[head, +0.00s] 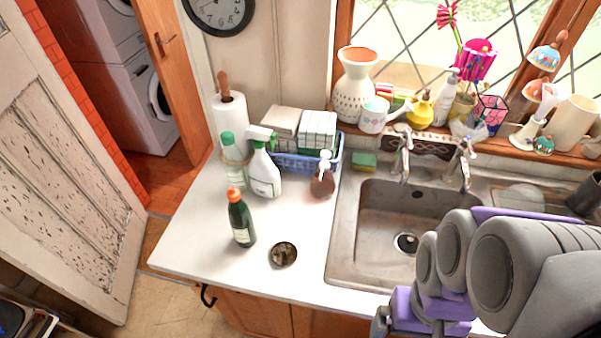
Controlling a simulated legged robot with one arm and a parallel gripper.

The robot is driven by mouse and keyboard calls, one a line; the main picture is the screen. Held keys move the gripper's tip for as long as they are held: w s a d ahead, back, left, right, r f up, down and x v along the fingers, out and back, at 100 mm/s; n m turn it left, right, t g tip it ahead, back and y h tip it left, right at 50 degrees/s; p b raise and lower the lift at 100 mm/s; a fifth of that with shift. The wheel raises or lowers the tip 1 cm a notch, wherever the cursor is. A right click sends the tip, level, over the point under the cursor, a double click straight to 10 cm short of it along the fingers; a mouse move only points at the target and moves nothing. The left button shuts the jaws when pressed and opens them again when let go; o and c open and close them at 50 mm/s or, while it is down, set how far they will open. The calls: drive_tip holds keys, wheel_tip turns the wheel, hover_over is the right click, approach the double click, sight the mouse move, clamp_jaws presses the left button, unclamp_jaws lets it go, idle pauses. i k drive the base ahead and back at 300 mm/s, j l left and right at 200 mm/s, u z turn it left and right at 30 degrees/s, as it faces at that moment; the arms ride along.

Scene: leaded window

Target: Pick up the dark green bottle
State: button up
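The dark green bottle (242,222) stands upright on the white countertop (195,262), left of the sink. It has an orange cap and a pale label on its lower part. My grey and purple arm reaches in at the lower right, over the front of the sink. My gripper (383,322) seems to be at its lower left end, cut by the bottom edge, well to the right of the bottle and apart from it. Its fingers cannot be made out clearly.
A white spray bottle (263,172), a clear green-capped bottle (232,160) and a brown soap bottle (323,178) stand behind the bottle. A small round dish (283,254) lies to its right. The sink (375,225) is further right. The counter's front left is clear.

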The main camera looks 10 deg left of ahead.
sight(242, 222)
drive_tip(key=k+j+u, duration=0.2)
drive_tip(key=u, duration=0.25)
drive_tip(key=k+j+u, duration=0.15)
drive_tip(key=j+u, duration=0.15)
drive_tip(key=u, duration=0.15)
drive_tip(key=z, duration=1.6)
drive_tip(key=l+u, duration=0.1)
drive_tip(key=u, duration=0.35)
drive_tip(key=l+u, duration=0.1)
drive_tip(key=u, duration=0.85)
drive_tip(key=l+u, duration=0.15)
drive_tip(key=u, duration=0.3)
drive_tip(key=k+u, duration=0.1)
drive_tip(key=u, duration=0.4)
